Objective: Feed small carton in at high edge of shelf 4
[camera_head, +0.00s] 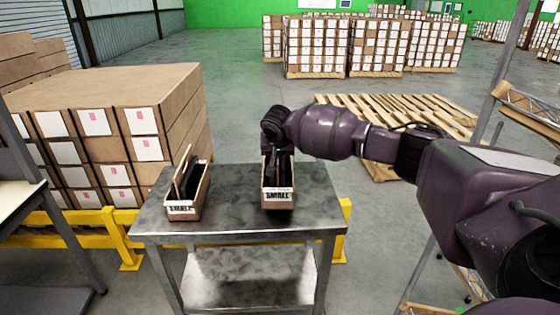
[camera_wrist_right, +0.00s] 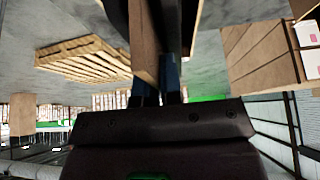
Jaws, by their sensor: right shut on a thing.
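A small open carton (camera_head: 278,196) with a label reading "SMALL" and dark contents is at the right part of the metal table. My right gripper (camera_head: 279,160) reaches down to it from above and is shut on it. In the right wrist view, the blue-padded fingers (camera_wrist_right: 159,92) close on a brown carton wall (camera_wrist_right: 145,45). I cannot tell whether the carton touches the tabletop. A second small carton (camera_head: 184,210) with the same label stands on the left of the table. Shelf 4 cannot be made out. My left gripper is not in view.
The metal table (camera_head: 235,212) has bare room between the cartons. A rack with tilted shelves (camera_head: 530,112) stands at the right edge, partly hidden by my right arm. Stacked large boxes (camera_head: 110,85) and a yellow barrier (camera_head: 122,237) are left. An empty pallet (camera_head: 440,108) lies behind.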

